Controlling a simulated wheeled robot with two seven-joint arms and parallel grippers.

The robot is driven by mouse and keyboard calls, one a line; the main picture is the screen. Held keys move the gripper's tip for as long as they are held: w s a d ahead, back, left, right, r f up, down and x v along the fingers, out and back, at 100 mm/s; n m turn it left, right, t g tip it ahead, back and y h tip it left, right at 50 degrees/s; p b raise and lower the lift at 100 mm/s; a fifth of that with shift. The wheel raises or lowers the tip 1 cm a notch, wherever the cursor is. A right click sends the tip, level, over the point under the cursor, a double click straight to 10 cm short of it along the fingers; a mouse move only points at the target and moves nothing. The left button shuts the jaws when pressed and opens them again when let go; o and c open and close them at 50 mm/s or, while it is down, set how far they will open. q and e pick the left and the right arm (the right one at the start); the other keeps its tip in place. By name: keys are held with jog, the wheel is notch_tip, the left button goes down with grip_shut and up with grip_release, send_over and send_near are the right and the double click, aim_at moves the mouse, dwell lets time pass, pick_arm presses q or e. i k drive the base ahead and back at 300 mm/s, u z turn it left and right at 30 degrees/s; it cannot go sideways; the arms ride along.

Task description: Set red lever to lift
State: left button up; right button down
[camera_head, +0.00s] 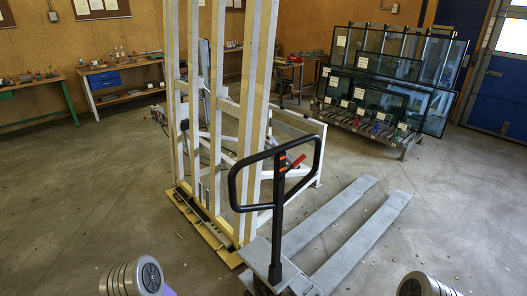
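A pallet jack stands in front of me, with a black loop handle (236,190) on an upright black shaft (277,225). A small red lever (298,162) sits inside the loop near the top of the shaft and points up to the right. Its exact setting cannot be told at this size. The jack's two grey forks (335,220) lie low and reach away to the right. Only rounded grey parts of my two arms show at the bottom left and bottom right edges. Neither gripper is in view, and nothing touches the handle or lever.
A tall tilting frame (257,90) of pale posts stands just behind the jack on the left. A rack of glass panes (390,75) stands at the back right. Workbenches (125,67) line the back wall. The floor (75,195) is clear at left and right.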

aim_at(301, 158)
jog(key=u, duration=0.15)
jog(key=i, duration=1.1)
jog(key=z, duration=0.4)
